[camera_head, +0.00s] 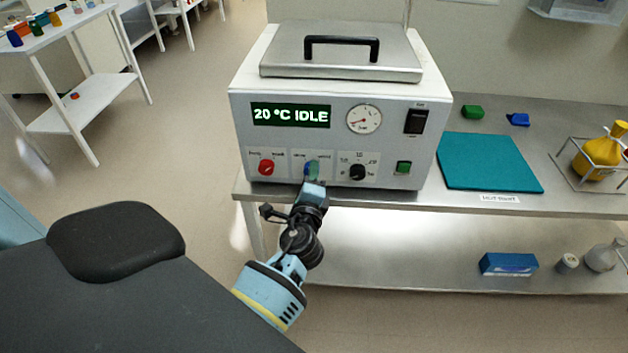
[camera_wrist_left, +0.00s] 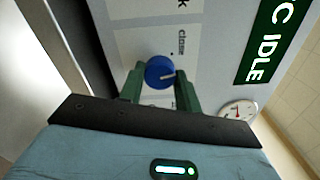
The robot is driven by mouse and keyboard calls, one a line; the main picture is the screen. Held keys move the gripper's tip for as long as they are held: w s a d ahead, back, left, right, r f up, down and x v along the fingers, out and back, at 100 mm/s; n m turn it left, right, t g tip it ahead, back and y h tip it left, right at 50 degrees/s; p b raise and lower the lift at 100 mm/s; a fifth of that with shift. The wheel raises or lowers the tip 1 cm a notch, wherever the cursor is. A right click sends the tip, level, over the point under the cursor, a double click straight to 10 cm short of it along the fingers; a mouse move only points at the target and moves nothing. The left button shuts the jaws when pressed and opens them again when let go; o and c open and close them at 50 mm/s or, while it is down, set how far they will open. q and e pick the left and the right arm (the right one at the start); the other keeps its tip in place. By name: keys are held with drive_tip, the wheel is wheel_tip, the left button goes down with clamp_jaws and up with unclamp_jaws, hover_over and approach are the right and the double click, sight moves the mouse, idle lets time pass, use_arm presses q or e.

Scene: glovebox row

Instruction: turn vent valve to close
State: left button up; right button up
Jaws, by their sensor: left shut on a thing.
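The vent valve is a round blue knob (camera_wrist_left: 159,72) with a white pointer line, on the front panel of a white oven-like unit (camera_head: 240,130). In the left wrist view a label reading "close" sits beside it, and the pointer line does not point at that word. In the head view the knob (camera_head: 312,166) is mostly hidden by my left gripper (camera_head: 313,178). The gripper's green fingers also show in the left wrist view (camera_wrist_left: 158,85), one on each side of the knob, shut on it. My right gripper is in neither view.
The display reads "20 °C IDLE". A teal mat (camera_head: 488,162) lies on the steel bench to the right. A yellow flask (camera_head: 600,155) stands in a wire frame.

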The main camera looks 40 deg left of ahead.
use_arm(q)
drive_tip(key=n+b, duration=0.3)
drive_tip(key=n, duration=0.3)
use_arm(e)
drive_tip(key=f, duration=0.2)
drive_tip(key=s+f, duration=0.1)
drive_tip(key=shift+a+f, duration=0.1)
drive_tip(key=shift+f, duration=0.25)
use_arm(q)
drive_tip(key=shift+n+b, duration=0.3)
drive_tip(key=shift+n, duration=0.1)
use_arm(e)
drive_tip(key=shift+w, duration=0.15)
use_arm(q)
drive_tip(key=o, duration=1)
drive_tip(key=shift+c, duration=0.2)
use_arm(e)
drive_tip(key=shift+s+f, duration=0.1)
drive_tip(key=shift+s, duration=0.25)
use_arm(q)
drive_tip(key=shift+s, duration=0.1)
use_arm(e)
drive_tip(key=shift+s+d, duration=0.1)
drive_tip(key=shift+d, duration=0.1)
